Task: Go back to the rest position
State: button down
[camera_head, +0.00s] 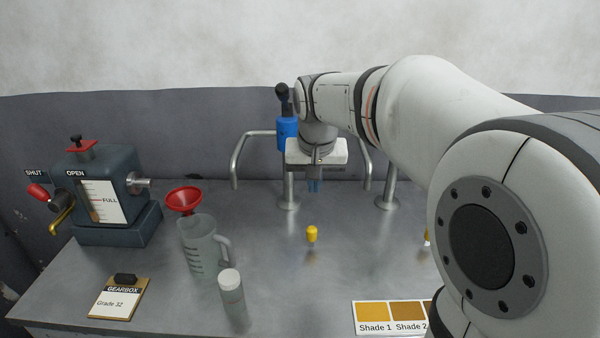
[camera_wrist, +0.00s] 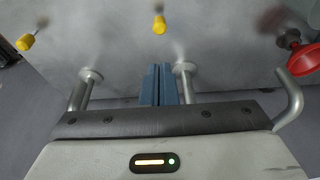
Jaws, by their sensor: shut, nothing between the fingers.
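My gripper (camera_head: 314,186) hangs from my arm above the back of the metal bench, pointing down. In the wrist view its two blue fingers (camera_wrist: 158,84) are together with nothing between them. It is beside the bent metal rails (camera_head: 240,150) at the back and apart from the bench objects. A yellow-topped small piece (camera_head: 312,234) stands on the bench in front of it and also shows in the wrist view (camera_wrist: 159,24). A second yellow-topped piece (camera_wrist: 26,42) is partly hidden behind my arm in the head view.
A shade card (camera_head: 375,318) lies at the front. A blue part (camera_head: 287,132) is behind my wrist.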

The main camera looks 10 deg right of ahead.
jog(key=s+f+n+p, duration=0.1)
jog(key=s+f+p, duration=0.1)
jog(key=s, duration=0.8)
jog(key=s+d+f+n+p, duration=0.1)
jog(key=s+f, duration=0.3)
jog(key=s, duration=0.6)
jog(key=shift+s+f+g+y+p, duration=0.15)
jog(key=shift+g+y+p, duration=0.15)
jog(key=shift+g+p, duration=0.1)
